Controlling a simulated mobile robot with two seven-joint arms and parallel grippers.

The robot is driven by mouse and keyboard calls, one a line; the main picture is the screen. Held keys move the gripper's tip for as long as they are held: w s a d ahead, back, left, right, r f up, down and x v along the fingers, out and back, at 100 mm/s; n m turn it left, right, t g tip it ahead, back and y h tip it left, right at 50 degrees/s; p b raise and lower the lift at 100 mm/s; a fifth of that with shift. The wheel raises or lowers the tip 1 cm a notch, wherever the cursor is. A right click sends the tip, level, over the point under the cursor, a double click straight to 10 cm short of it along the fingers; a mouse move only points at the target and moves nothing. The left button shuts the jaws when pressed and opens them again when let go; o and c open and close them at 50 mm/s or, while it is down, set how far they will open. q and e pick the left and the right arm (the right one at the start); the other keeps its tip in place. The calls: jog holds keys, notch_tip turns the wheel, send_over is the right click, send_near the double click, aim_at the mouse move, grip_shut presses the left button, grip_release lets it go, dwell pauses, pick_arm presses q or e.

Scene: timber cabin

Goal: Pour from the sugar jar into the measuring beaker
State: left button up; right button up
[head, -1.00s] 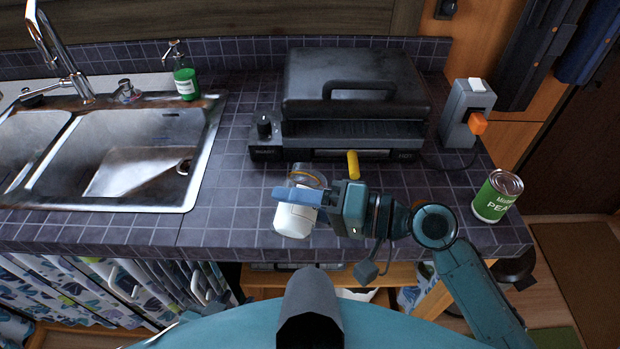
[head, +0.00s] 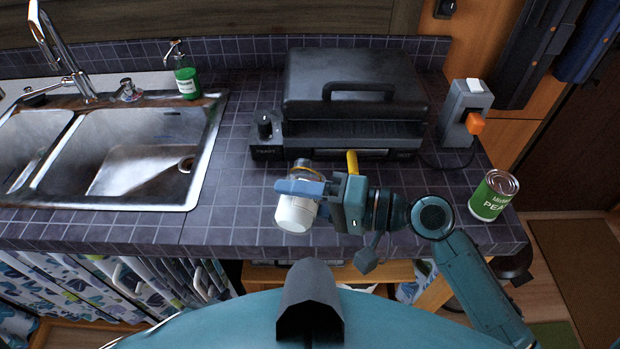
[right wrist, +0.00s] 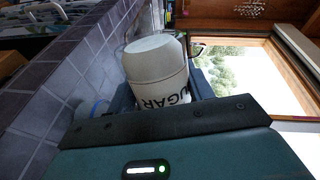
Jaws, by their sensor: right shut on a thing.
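My right gripper (head: 296,189) is shut on the white sugar jar (head: 296,214) above the counter's front part. The jar is tilted, with its closed white end toward me and its other end away. In the right wrist view the jar (right wrist: 157,78) shows part of the word SUGAR. A clear vessel with a yellow-orange rim, apparently the measuring beaker (head: 304,169), shows just behind the jar and the blue finger. Most of it is hidden, so I cannot tell its contents or whether the jar touches it. My left gripper is not in view.
A black grill (head: 355,95) stands behind the beaker, and a yellow object (head: 352,163) is in front of it. A green can (head: 494,196) is near the right edge. The sink (head: 125,160) is at left; the tiled counter (head: 225,190) between is clear.

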aim_at(316, 179)
jog(key=shift+w+f+m+p, duration=0.2)
jog(key=shift+m+p, duration=0.5)
jog(key=shift+m, duration=0.1)
dwell(0.9)
jog(key=shift+w+d+r+m+g+p, duration=0.15)
jog(key=shift+w+r+m+g, duration=0.2)
jog(key=shift+m, duration=0.4)
jog(key=shift+w+r+m+g+p, duration=0.15)
jog(key=shift+r+m, duration=0.3)
jog(key=shift+m, duration=0.3)
dwell(1.6)
jog(key=shift+w+d+r+m+y, duration=0.1)
jog(key=shift+w+r+m+y, duration=0.3)
jog(key=shift+m, duration=0.8)
dwell(2.0)
